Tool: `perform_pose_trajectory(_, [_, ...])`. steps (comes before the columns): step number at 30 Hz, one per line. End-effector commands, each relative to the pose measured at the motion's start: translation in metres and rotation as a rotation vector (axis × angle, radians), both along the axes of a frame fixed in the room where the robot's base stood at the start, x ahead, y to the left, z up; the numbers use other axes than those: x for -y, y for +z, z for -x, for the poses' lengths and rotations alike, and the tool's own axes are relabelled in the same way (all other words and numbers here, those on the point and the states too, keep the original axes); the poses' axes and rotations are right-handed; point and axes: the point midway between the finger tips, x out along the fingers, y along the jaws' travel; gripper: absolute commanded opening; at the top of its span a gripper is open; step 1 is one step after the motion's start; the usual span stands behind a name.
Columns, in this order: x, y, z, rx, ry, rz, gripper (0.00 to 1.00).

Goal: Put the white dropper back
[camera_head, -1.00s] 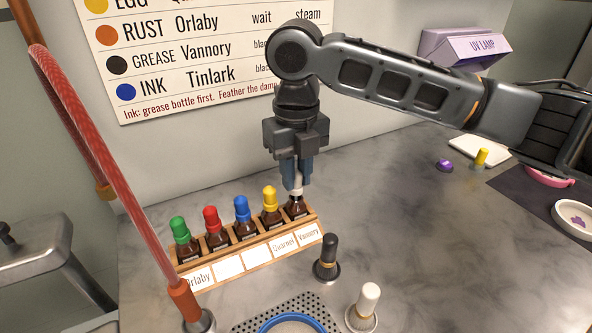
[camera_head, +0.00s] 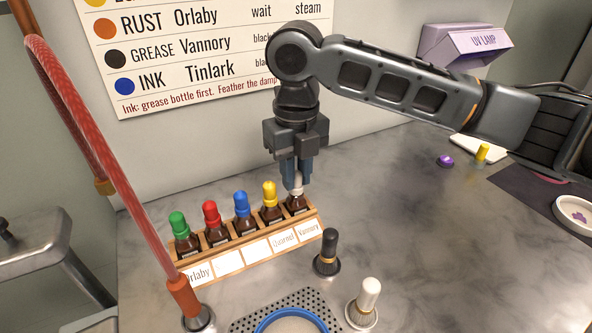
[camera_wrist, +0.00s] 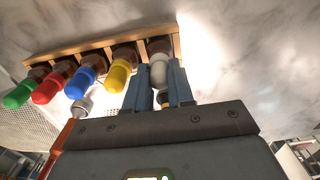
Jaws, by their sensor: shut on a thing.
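My gripper (camera_head: 295,178) is shut on the white dropper (camera_head: 296,191), which sits at the mouth of the brown bottle (camera_head: 297,204) at the right end of the wooden rack (camera_head: 257,250). That place is labelled Vannory. In the wrist view the white dropper (camera_wrist: 159,72) is between my two blue-grey fingers, upright over the bottle. I cannot tell whether it is fully seated. The other rack bottles carry green (camera_head: 177,223), red (camera_head: 210,212), blue (camera_head: 241,204) and yellow (camera_head: 269,193) droppers.
A black-handled brush (camera_head: 328,252) and a white-handled brush (camera_head: 364,302) stand in front of the rack. A blue-rimmed dish (camera_head: 292,322) is at the front edge. A red hose (camera_head: 95,150) hangs at left. A UV lamp box (camera_head: 470,47) is at back right.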

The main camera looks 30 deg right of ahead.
Motion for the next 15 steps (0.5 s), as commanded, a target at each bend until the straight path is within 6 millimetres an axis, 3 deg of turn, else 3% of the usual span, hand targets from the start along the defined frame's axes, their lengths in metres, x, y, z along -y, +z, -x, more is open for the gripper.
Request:
perform_pose_trajectory(5, [0.0, 0.0002, 0.0, 0.0, 0.0, 0.0, 0.0])
perform_pose_trajectory(6, [0.0, 0.0002, 0.0, 0.0, 0.0, 0.0, 0.24])
perform_pose_trajectory(15, [0.0, 0.0003, 0.0, 0.0, 0.0, 0.0, 0.52])
